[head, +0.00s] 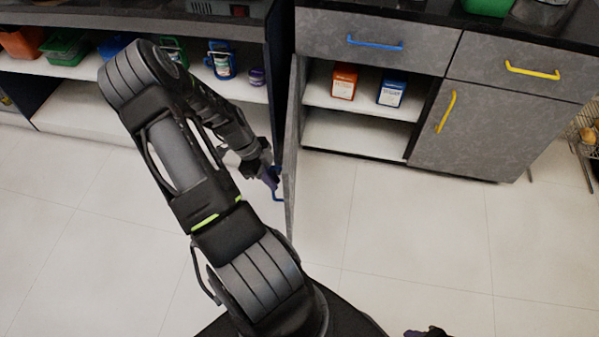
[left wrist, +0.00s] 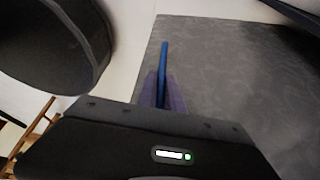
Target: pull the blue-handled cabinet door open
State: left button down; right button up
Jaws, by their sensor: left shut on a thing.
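The grey cabinet door (head: 291,160) stands swung open, seen nearly edge-on in the head view, pointing toward me from the left side of the cabinet opening. Its blue handle (head: 278,196) is on the face turned to the left. In the left wrist view the blue handle (left wrist: 164,62) stands out against the grey door face (left wrist: 235,75). My left gripper (head: 271,179) is shut on the handle, its purple fingers (left wrist: 163,95) on either side of it. My right gripper (head: 428,333) shows only as a dark and purple tip at the bottom edge.
The opened cabinet shows white shelves (head: 350,133) with an orange box (head: 344,82) and a blue-and-white box (head: 391,93). A blue-handled drawer (head: 376,43) above and a yellow-handled door (head: 490,125) to the right are shut. The tiled floor (head: 420,235) in front is clear.

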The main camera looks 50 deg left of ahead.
pick_arm(q)
jog(key=shift+s+a+m, duration=0.4)
jog(key=shift+s+a, duration=0.55)
jog(key=shift+a, duration=0.1)
jog(key=c, duration=1.5)
grip_release()
jog(key=p+v, duration=0.2)
jog(key=v, duration=0.5)
jog(key=shift+a+r, duration=0.15)
jog(key=shift+r, duration=0.2)
jog(key=shift+s, duration=0.1)
